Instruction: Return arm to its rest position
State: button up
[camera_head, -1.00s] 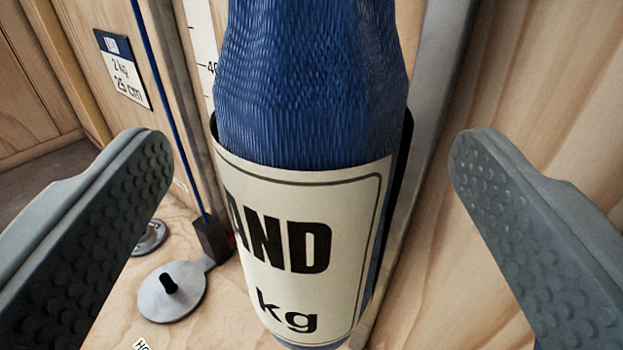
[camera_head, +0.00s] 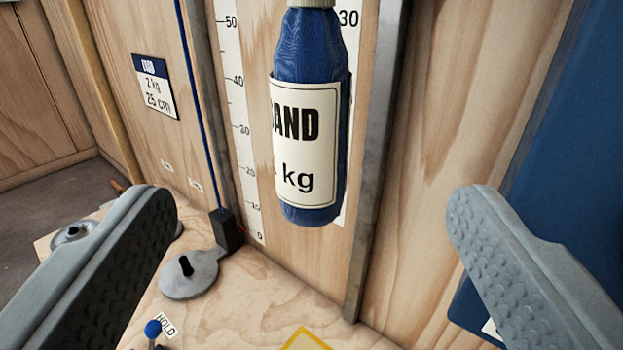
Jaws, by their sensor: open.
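My gripper (camera_head: 312,205) is open and empty, with one grey finger at the lower left and one at the lower right. A blue sand bag (camera_head: 313,50) with a white label reading "AND" and "kg" hangs upright beyond the fingers, in front of the wooden board. It is apart from both fingers. Its top runs out of the picture, so what holds it up is hidden.
Behind the bag are a white scale strip (camera_head: 240,120) and a metal rail (camera_head: 378,160). A blue cord (camera_head: 200,100) runs down to a black block (camera_head: 227,230) beside a grey disc (camera_head: 189,275). A blue-knobbed lever (camera_head: 152,328) stands by a HOLD label. A blue panel (camera_head: 545,150) is at right.

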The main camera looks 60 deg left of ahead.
jog(key=s+d+r+m+t+h, duration=0.2)
jog(key=s+r+t+h, duration=0.15)
jog(key=r, duration=0.35)
jog(key=s+d+r+m+t+h, duration=0.2)
jog(key=r+h, duration=0.2)
jog(key=r, duration=0.4)
jog(key=s+d+r+m+t+h, duration=0.2)
jog(key=r+t+h, duration=0.1)
jog(key=r, duration=0.4)
jog(key=s+r+m+h, duration=0.2)
jog(key=s+r, duration=0.1)
jog(key=s, duration=0.7)
jog(key=s+d+r+m+g+h, duration=0.1)
jog(key=s+r+m+h, duration=0.1)
jog(key=s, duration=0.8)
jog(key=shift+s+d+r+m, duration=0.25)
jog(key=shift+s+r+m, duration=0.1)
jog(key=shift+r+m, duration=0.2)
jog(key=shift+g, duration=0.25)
jog(key=shift+c, duration=0.2)
